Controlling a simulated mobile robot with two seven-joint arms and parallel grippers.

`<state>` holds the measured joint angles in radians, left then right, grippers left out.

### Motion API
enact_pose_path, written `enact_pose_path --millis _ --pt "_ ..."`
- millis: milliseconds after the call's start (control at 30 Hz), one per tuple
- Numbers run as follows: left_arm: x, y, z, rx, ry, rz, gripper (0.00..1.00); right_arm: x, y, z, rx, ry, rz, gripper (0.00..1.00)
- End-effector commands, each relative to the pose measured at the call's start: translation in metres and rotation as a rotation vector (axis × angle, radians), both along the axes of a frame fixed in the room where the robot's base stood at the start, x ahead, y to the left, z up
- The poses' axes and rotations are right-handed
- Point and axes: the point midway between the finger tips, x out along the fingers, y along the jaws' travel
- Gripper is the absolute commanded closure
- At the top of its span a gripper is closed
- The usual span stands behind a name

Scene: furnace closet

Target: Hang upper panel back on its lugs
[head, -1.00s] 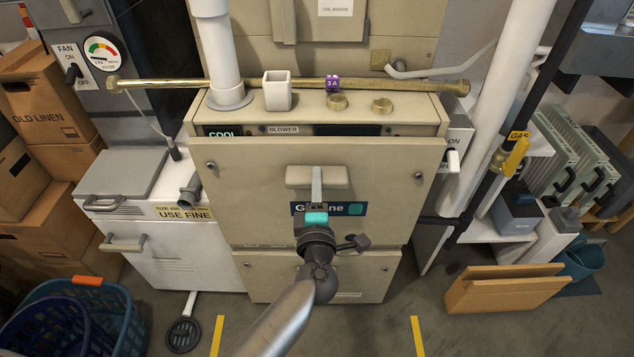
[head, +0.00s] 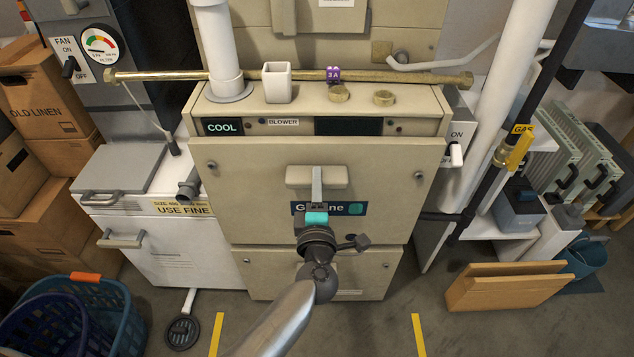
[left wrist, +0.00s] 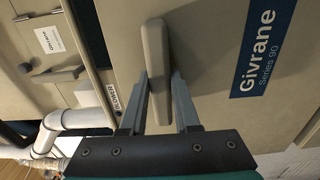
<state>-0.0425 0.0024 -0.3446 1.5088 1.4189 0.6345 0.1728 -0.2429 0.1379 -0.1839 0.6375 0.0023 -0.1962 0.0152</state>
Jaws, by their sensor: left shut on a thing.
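The upper panel (head: 262,174) is a beige sheet with a knob near each upper corner, a handle (head: 299,178) and a dark blue Givrane label. It stands upright at the front of the furnace cabinet, just below the control strip (head: 275,125). My left gripper (head: 316,195) is shut on the handle, whose grey bar (left wrist: 157,70) sits between the fingers in the left wrist view. The lugs are hidden, and I cannot tell whether the panel rests on them. My right gripper is not in view.
The lower panel (head: 262,272) is directly below. A brass pipe (head: 430,77) crosses above the cabinet top, which carries a square cup (head: 277,83) and round brass caps.

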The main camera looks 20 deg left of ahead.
Motion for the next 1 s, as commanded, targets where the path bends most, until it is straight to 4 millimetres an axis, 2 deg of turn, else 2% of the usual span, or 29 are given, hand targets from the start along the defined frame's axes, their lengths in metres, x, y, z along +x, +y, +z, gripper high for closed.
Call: enact_pose_path --millis 200,233,500,800,1000 --pt "0.002 0.0 -0.002 0.002 -0.01 0.002 1.0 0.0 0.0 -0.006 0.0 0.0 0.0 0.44" --pt "0.002 0.0 -0.001 0.002 -0.01 0.001 0.67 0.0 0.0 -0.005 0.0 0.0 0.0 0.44" --pt "0.001 0.0 -0.003 0.0 -0.005 0.0 0.36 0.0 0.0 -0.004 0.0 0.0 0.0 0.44" --pt "-0.003 -0.001 -0.008 -0.002 0.008 -0.002 0.35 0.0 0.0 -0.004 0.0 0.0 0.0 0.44" --pt "-0.016 -0.005 -0.006 -0.002 0.005 -0.001 0.35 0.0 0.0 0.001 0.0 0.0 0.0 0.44"
